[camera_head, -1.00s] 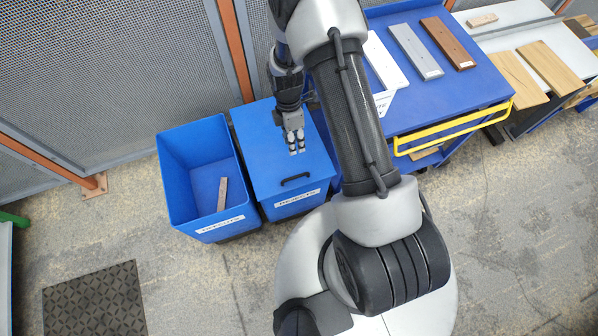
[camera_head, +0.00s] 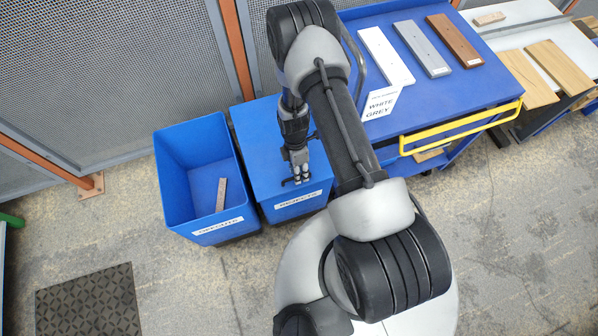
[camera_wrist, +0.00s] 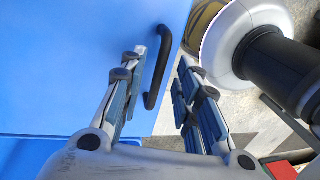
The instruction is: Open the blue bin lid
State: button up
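The closed blue bin (camera_head: 262,150) has a flat blue lid and a white label reading REJECTS on its front. The lid also fills the left of the wrist view (camera_wrist: 70,60). A black bar handle (camera_wrist: 158,68) sits near the lid's front edge. My gripper (camera_head: 298,180) is over the front of the lid at the handle. In the wrist view my gripper (camera_wrist: 162,75) is open, with the handle between its two fingers, nearer the left finger. I cannot tell whether a finger touches the handle.
An open blue bin (camera_head: 202,170) with a board piece (camera_head: 221,194) inside stands to the left. A blue cart (camera_head: 455,95) with white, grey and brown boards and a yellow handle (camera_head: 460,129) is to the right. Mesh fencing (camera_head: 90,70) is behind.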

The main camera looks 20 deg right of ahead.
jog(key=shift+f, duration=0.1)
grip_shut()
dwell(0.4)
dwell(0.4)
